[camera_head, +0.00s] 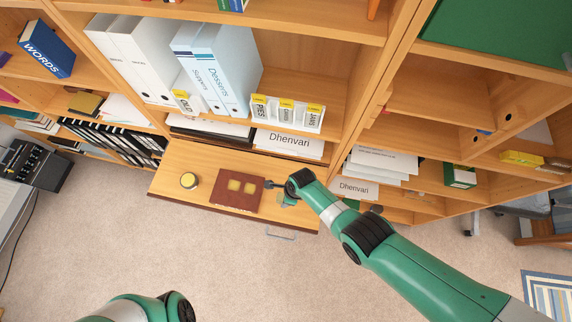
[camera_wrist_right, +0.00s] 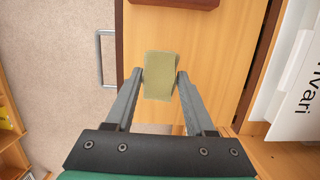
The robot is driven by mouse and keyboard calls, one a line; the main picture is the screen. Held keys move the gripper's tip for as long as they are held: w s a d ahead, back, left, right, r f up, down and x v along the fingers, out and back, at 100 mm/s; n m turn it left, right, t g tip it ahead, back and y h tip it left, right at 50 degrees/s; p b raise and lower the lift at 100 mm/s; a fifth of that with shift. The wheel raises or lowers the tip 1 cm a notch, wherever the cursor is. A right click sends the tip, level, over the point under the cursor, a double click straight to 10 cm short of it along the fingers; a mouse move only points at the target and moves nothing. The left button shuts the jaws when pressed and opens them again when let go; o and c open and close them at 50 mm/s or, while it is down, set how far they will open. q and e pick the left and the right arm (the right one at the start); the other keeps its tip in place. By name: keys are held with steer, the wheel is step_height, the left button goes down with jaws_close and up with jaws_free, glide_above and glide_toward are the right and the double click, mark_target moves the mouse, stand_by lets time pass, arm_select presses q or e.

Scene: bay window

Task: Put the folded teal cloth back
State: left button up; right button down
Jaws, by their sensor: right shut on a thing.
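My right gripper (camera_wrist_right: 161,78) is shut on a small folded cloth, which looks olive-green in the wrist view (camera_wrist_right: 159,66). The cloth sits between the two fingertips, over a wooden surface. In the head view my right gripper (camera_head: 271,185) is over the right part of the pulled-out wooden shelf board (camera_head: 170,160). The cloth is mostly hidden there by my wrist. I cannot tell whether it touches the board. Part of my left arm shows at the bottom left of the head view, but its gripper is out of the picture.
A dark red-brown box or book (camera_head: 222,202) with two yellow patches lies on the board, just left of my right gripper. A round yellow-topped thing (camera_head: 189,180) stands farther left. A metal handle (camera_head: 281,236) is on the board's front. Shelves with binders (camera_head: 215,70) rise behind.

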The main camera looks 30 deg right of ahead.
steer(key=shift+s+d+b+x, duration=0.2)
steer(key=shift+b+x, duration=1.15)
steer(key=shift+x, duration=0.1)
steer(key=shift+s+d+b+x, duration=0.2)
steer(key=shift+d+b+x, duration=0.05)
steer(key=shift+b+x, duration=1.15)
steer(key=shift+s+d+b+x, duration=0.2)
steer(key=shift+b+x, duration=1.1)
steer(key=shift+x, duration=0.15)
steer(key=shift+f, duration=0.45)
steer(key=shift+c, duration=0.9)
jaws_free()
steer(key=shift+r, duration=0.1)
steer(key=p+v, duration=1.1)
steer(key=p, duration=0.1)
steer(key=shift+r, duration=0.35)
steer(key=shift+f, duration=0.1)
